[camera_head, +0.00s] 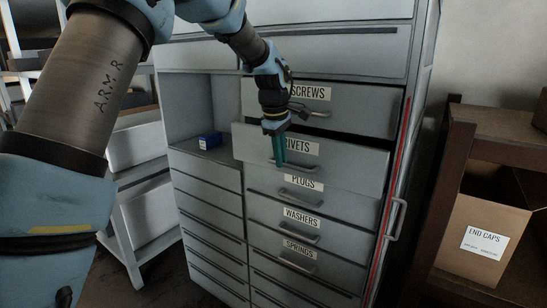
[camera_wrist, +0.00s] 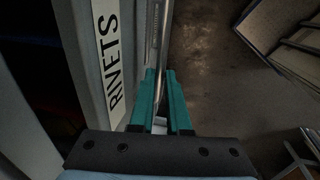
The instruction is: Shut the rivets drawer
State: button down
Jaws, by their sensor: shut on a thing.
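The rivets drawer (camera_head: 350,168) is in the right column of the grey cabinet, below the screws drawer and above the plugs drawer. Its front stands out past its neighbours, so it is partly open. In the wrist view its RIVETS label (camera_wrist: 108,50) is on the left, with the dark drawer inside beyond it. My gripper (camera_head: 279,158) is at the drawer's handle (camera_head: 300,167). In the wrist view the teal fingers of my gripper (camera_wrist: 161,78) are shut on the metal handle bar (camera_wrist: 158,35). The fingers hide part of the handle in the head view.
The screws drawer (camera_head: 350,108) also appears to stand out a little. A small blue box (camera_head: 210,141) lies in an open bay left of the rivets drawer. A brown shelf with an END CAPS box (camera_head: 484,241) stands to the right. Floor shows beside the cabinet.

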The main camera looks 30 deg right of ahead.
jog(key=shift+w+d, duration=0.45)
jog(key=shift+d, duration=0.4)
jog(key=c, duration=0.9)
grip_release()
jog(key=r, duration=0.3)
jog(key=a+r+b, duration=0.1)
jog(key=r, duration=0.3)
jog(key=s+a+r+b, duration=0.1)
jog(key=r, duration=0.2)
jog(key=shift+r, duration=0.35)
jog(key=shift+c, duration=0.3)
